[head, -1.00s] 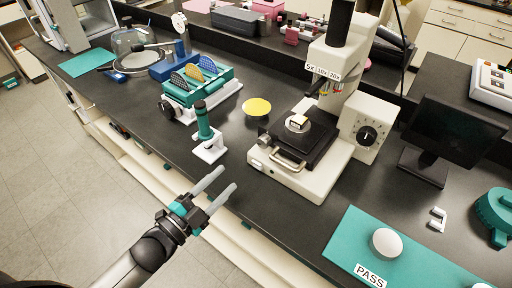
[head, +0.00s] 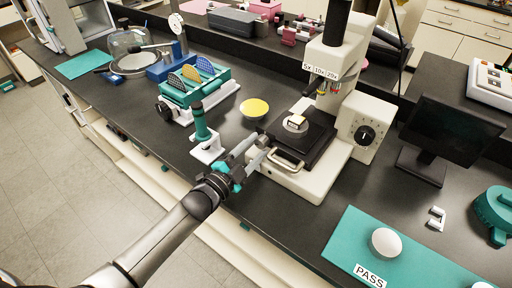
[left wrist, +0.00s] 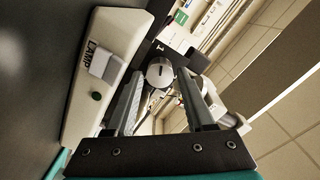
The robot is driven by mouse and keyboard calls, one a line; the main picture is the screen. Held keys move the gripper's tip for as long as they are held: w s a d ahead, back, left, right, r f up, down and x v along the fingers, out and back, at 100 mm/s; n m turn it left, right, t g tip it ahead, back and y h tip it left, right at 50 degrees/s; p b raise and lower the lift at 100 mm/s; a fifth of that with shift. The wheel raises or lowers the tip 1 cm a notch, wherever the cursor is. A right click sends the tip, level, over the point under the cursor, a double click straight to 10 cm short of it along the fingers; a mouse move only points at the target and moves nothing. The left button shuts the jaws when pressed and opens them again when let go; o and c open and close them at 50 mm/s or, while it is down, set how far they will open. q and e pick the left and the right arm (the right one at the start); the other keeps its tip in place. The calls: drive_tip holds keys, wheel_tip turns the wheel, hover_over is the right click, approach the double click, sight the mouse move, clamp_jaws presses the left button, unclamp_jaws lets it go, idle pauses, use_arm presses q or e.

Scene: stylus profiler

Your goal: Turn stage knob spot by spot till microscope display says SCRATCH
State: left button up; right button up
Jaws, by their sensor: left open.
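The microscope (head: 318,185) is cream, with a black stage (head: 313,146) carrying a small sample on a round pale holder (head: 296,123). My left gripper (head: 257,149) is open at the left front of its base. In the left wrist view a round grey stage knob (left wrist: 160,72) with a dark line on its face shows between the two open fingers (left wrist: 155,100). I cannot tell whether the fingers touch it. In the head view the fingers largely hide this knob. The display (head: 450,138) is dark, with no readable word. My right gripper is not in view.
A grey switch (left wrist: 103,65) and a green button lie near the LAMP label. A black dial (head: 365,134) is on the microscope's right side. A teal and white stand (head: 205,140) is close left of my gripper. A yellow disc (head: 255,108) lies behind. A teal PASS mat (head: 345,245) is front right.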

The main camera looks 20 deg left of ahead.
use_arm(q)
drive_tip(key=shift+w+d, duration=0.15)
drive_tip(key=shift+w, duration=0.1)
clamp_jaws()
idle(0.3)
